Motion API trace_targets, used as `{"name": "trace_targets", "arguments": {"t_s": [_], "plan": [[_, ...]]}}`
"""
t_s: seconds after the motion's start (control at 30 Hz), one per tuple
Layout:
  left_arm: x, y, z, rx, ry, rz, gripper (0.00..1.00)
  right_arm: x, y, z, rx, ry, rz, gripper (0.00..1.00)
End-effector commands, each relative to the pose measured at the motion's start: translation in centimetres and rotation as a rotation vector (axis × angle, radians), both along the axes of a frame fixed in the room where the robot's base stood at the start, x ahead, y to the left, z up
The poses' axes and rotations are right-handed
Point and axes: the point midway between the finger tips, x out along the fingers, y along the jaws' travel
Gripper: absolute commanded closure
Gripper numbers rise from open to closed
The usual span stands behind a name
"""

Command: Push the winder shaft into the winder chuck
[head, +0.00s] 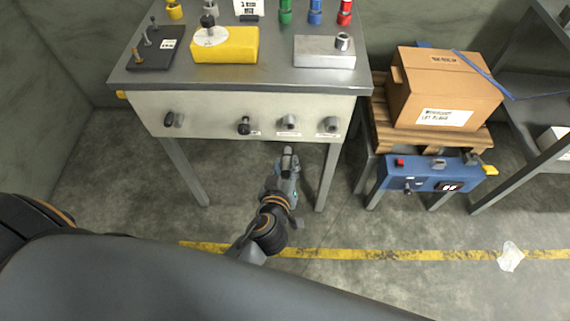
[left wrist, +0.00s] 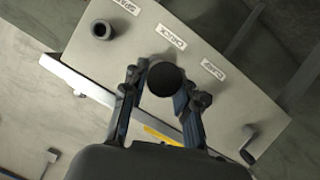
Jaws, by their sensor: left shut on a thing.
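My left gripper (head: 287,165) is shut on the winder shaft, a dark grey cylinder (head: 288,152), below the front panel of the workbench. In the left wrist view the gripper (left wrist: 160,92) has a finger on each side of the shaft's dark round end (left wrist: 167,79). The winder chuck (head: 289,122) is a grey round socket on the panel, just above the shaft in the head view. The shaft looks apart from it there. In the left wrist view the shaft hides the chuck, below the label reading CHUCK (left wrist: 170,38). My right gripper is not in view.
A similar grey socket (head: 331,125) sits right of the chuck, and a black knob (head: 243,125) sits left of it. A blue control box (head: 430,174) stands to the right. The floor below the panel is clear.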

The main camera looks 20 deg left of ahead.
Motion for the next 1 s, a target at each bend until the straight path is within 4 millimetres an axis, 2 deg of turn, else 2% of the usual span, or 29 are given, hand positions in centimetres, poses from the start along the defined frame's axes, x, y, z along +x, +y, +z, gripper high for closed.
{"name": "trace_targets", "arguments": {"t_s": [0.03,0.27,0.6,1.0], "plan": [[-0.1,0.0,-0.2,-0.003,0.0,0.002,1.0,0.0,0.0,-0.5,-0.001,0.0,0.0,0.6],[1.9,0.5,0.1,0.001,-0.002,0.001,1.0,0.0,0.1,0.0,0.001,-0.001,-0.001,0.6],[4.8,1.3,0.0,0.0,-0.001,0.0,1.0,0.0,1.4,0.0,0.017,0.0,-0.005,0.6],[5.6,1.6,0.0,-0.001,0.0,0.0,1.0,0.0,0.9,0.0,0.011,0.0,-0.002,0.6]]}}
